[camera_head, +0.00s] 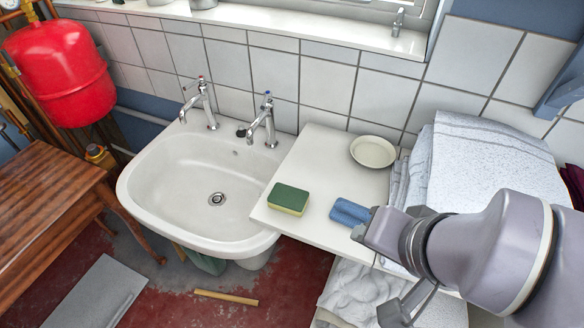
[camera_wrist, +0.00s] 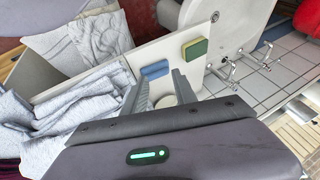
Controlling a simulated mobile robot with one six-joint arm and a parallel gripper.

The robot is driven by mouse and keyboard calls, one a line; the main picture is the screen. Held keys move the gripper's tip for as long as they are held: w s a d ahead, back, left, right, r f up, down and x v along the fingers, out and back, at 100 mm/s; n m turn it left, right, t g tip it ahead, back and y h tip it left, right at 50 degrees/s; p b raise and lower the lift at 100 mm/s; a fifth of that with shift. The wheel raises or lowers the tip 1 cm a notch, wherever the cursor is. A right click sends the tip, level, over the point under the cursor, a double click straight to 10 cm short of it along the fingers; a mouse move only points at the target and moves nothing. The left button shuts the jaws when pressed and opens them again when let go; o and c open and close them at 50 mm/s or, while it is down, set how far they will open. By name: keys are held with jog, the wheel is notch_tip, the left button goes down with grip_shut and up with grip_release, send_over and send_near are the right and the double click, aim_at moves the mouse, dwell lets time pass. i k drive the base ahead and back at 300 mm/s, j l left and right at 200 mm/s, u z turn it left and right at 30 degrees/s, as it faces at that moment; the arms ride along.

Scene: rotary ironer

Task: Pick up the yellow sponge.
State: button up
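The yellow sponge (camera_head: 287,210) has a green top layer and lies flat on the white shelf board right of the sink, near its front left edge. It also shows in the wrist view (camera_wrist: 195,47), beyond my gripper and to the right. My gripper (camera_wrist: 160,85) is open, with two grey fingers spread apart and nothing between them that I can see held. In the head view my gripper (camera_head: 374,220) is over the right part of the board, right of the sponge and apart from it; its fingers are partly hidden by the wrist.
A blue sponge-like block (camera_head: 349,212) lies on the board between the yellow sponge and my gripper. A cream dish (camera_head: 373,151) sits behind. Folded towels (camera_head: 485,165) are stacked at the right. The white sink (camera_head: 175,185) with two taps is at the left.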

aim_at(283, 198)
jog(key=i+j+z, duration=0.1)
jog(key=j+z, duration=0.2)
jog(key=j, duration=0.5)
jog(key=j+z, duration=0.3)
jog(key=j, duration=0.5)
